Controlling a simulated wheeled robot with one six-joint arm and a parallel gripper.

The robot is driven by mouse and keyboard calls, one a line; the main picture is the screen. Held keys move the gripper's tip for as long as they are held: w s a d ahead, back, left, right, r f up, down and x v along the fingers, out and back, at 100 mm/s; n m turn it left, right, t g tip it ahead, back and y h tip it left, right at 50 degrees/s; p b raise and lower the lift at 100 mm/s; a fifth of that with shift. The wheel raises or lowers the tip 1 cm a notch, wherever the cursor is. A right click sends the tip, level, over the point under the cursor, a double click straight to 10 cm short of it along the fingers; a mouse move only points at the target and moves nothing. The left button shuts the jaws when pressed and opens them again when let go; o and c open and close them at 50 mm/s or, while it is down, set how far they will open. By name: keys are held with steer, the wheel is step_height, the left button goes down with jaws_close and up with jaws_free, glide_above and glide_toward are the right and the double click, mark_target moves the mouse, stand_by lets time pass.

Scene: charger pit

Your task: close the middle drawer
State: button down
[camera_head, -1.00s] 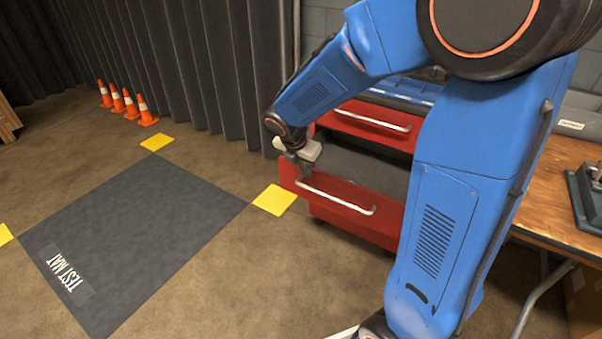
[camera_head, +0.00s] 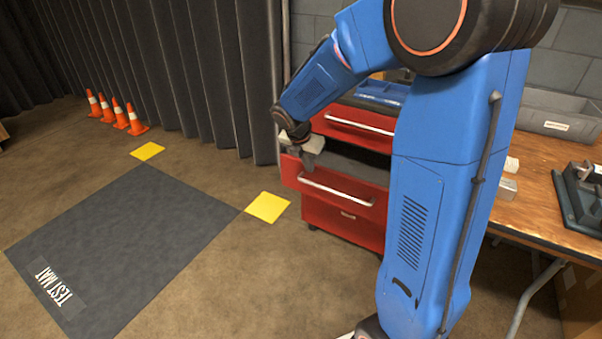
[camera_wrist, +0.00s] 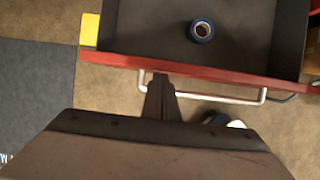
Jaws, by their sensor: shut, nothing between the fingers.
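The middle drawer (camera_head: 345,184) of the red cabinet is pulled partly out, its grey inside showing behind the front. Its pale bar handle (camera_head: 340,193) runs along the front. My gripper (camera_head: 307,168) is shut and empty at the left part of the drawer front, near the handle's left end. In the wrist view the shut fingers (camera_wrist: 160,84) reach over the handle (camera_wrist: 215,98) to the drawer's red front edge (camera_wrist: 200,68). Whether they touch the front is hard to tell. A blue roll of tape (camera_wrist: 202,31) lies inside the drawer.
The top drawer (camera_head: 355,130) looks shut; a lower drawer (camera_head: 325,218) below also looks shut. A wooden workbench (camera_head: 530,210) stands right, with a grey bin (camera_head: 550,120). Orange cones (camera_head: 136,122) line the dark curtain. The floor around the test mat (camera_head: 130,235) is clear.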

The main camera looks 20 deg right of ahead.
steer(key=w+d, duration=0.9)
steer(key=d, duration=0.3)
steer(key=shift+w, duration=0.25)
